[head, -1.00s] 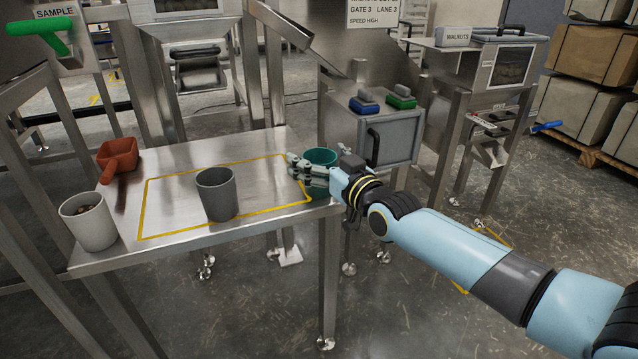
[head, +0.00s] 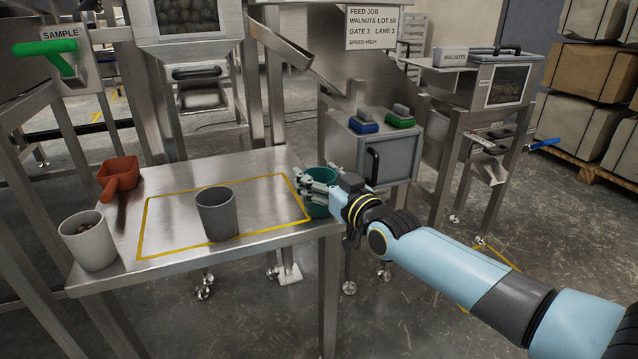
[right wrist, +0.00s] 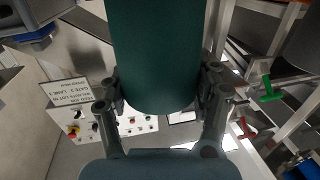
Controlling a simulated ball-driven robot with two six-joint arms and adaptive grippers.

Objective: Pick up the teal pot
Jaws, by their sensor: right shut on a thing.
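The teal pot (head: 319,207) is at the right end of the steel table in the head view, partly hidden by my fingers. My right gripper (head: 308,190) is shut on it, with fingers at its side. In the right wrist view the teal pot (right wrist: 155,60) fills the upper middle, between the two fingers of the right gripper (right wrist: 170,100). I cannot clearly tell from the head view whether its base touches the table. My left gripper is not in view.
A grey pot (head: 217,215) stands inside the yellow outline on the table (head: 180,262). A white pot (head: 88,242) with nuts inside and a red-brown scoop (head: 118,177) are at the left. A steel box (head: 375,150) with blue and green items stands behind.

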